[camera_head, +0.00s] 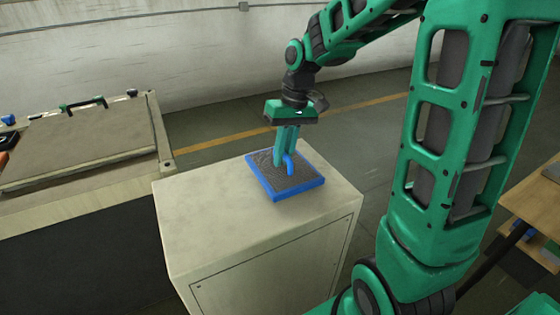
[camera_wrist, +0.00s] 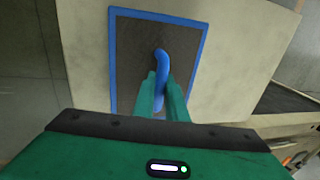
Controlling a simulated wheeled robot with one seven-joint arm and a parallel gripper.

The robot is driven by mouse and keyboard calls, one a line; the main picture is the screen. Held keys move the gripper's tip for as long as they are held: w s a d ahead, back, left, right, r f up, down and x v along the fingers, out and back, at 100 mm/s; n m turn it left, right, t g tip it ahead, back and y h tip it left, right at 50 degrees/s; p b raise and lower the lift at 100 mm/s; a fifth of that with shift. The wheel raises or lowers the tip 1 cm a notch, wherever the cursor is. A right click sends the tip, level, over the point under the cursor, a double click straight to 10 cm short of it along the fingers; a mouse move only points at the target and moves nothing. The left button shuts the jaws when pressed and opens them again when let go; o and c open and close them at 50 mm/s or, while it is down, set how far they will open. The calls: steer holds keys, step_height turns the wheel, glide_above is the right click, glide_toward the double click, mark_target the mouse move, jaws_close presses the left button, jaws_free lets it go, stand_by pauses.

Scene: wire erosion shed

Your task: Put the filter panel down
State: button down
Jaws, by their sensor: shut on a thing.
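The filter panel (camera_head: 305,185) is a flat square with a blue frame, a dark mesh face and a blue arched handle (camera_head: 290,165). In the head view it lies flat on or just above the top of a cream cabinet (camera_head: 200,225), towards its far right part. In the wrist view the panel (camera_wrist: 130,50) shows below my gripper (camera_wrist: 161,80), with the cabinet top around it. My gripper (camera_head: 287,158) points down from above and is shut on the panel's handle. I cannot tell whether the panel's underside touches the cabinet.
The near and left parts of the cabinet top are bare. A wooden shelf unit (camera_head: 535,200) is at the right edge. A yellow floor line (camera_head: 220,143) runs behind the cabinet.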

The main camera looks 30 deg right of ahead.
steer(key=shift+f, duration=1)
steer(key=c, duration=1.8)
jaws_free()
steer(key=shift+f, duration=0.1)
steer(key=shift+o, duration=0.2)
step_height(320, 180, up, 12)
steer(key=d, duration=0.2)
steer(key=shift+d, duration=0.2)
steer(key=s+d+f+m, duration=0.2)
steer(key=s, duration=0.4)
steer(key=s+d+f+m+h, duration=0.1)
steer(key=s+d+f+m, duration=0.1)
steer(key=s, duration=0.5)
steer(key=shift+s+d, duration=0.3)
steer(key=shift+d, duration=0.5)
steer(key=shift+o, duration=0.4)
steer(key=s+d+f+m, duration=0.1)
steer(key=s+f, duration=0.1)
steer(key=s, duration=0.3)
steer(key=s+d+f+m+h, duration=0.1)
steer(key=s+f, duration=0.1)
steer(key=s, duration=0.3)
steer(key=shift+s+d+f, duration=0.35)
steer(key=shift+s, duration=0.05)
